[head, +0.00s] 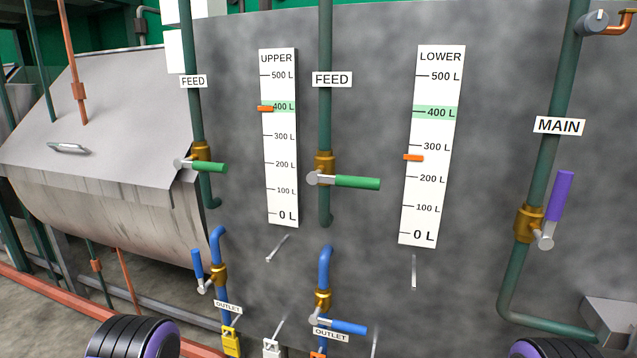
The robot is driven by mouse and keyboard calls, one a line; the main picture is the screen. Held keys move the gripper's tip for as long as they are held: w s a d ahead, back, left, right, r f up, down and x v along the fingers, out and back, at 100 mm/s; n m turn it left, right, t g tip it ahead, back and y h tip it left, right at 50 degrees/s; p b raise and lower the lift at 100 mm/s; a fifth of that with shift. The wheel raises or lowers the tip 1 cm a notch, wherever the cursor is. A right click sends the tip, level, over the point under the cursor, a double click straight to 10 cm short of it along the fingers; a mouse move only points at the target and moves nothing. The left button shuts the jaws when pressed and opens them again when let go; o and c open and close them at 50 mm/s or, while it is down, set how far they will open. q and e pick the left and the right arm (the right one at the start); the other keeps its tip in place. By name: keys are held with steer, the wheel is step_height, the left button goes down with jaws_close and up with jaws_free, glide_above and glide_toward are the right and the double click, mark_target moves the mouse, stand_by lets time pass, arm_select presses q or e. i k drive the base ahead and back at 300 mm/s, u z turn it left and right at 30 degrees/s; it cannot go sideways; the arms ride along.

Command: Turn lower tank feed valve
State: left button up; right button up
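The feed valve just left of the LOWER gauge has a brass body (325,166) on a vertical green pipe under a FEED label (332,79). Its green handle (357,183) points right, crosswise to the pipe. The LOWER gauge (432,145) has an orange marker (413,157) between 200 L and 300 L, below its green 400 L band. Another feed valve, left of the UPPER gauge (280,140), has its green handle (209,167) also pointing right. The UPPER marker (265,108) is at about 400 L. Neither gripper is in view.
The MAIN valve's purple handle (559,196) points up, along its pipe. Blue outlet handles are below: the left one (197,264) is near upright, the middle one (350,327) crosswise. A grey drum (110,210) stands left. Space before the feed valve looks clear.

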mark_target(316, 177)
steer(key=z, duration=0.05)
steer(key=k, duration=0.55)
steer(key=u, duration=0.65)
steer(key=i, duration=1.05)
steer(key=z, duration=0.6)
